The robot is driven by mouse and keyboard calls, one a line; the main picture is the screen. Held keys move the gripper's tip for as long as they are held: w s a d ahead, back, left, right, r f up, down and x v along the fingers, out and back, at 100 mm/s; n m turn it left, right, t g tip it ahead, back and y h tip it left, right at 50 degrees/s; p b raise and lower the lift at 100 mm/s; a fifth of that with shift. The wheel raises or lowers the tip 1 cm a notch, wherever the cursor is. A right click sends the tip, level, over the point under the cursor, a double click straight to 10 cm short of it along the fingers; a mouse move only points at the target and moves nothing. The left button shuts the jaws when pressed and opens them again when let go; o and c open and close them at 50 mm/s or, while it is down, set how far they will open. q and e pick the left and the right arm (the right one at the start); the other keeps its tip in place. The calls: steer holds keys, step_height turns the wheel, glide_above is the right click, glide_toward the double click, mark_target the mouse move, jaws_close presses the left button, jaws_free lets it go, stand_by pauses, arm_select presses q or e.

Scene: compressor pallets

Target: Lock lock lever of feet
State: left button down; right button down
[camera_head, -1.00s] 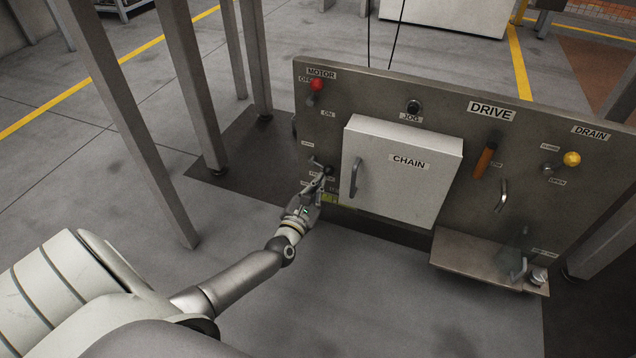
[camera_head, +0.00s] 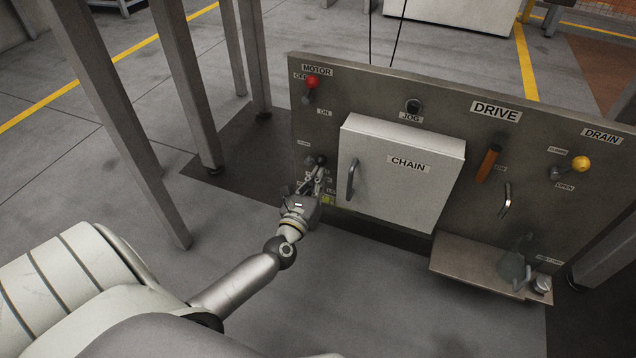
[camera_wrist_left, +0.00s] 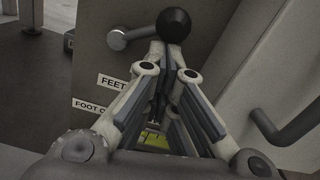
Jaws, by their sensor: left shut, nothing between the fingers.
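The feet lock lever (camera_head: 311,162) sits on the left part of the grey panel, with a black ball knob (camera_head: 322,159). In the left wrist view its metal arm (camera_wrist_left: 135,34) runs from a round pivot at left to the black knob (camera_wrist_left: 173,25) at right, nearly level and tilted slightly up. A "FEET" label (camera_wrist_left: 115,81) is below the pivot, partly covered by a finger. My left gripper (camera_head: 319,172) is shut and empty. Its fingertips (camera_wrist_left: 168,55) are just below the knob, seemingly touching or very close to it. My right gripper is not in view.
The white CHAIN box (camera_head: 400,172) with its handle (camera_head: 353,179) stands out from the panel just right of my gripper. The red-knobbed motor lever (camera_head: 311,84) is above. Grey posts (camera_head: 190,90) stand at left. A small shelf (camera_head: 475,268) juts out at lower right.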

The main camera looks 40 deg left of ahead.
arm_select(q)
steer(key=shift+a+r+n, duration=0.1)
steer(key=shift+r+n, duration=0.7)
steer(key=shift+r, duration=0.25)
steer(key=shift+a+r, duration=0.1)
steer(key=shift+r, duration=0.05)
steer(key=v, duration=1.2)
stand_by(0.5)
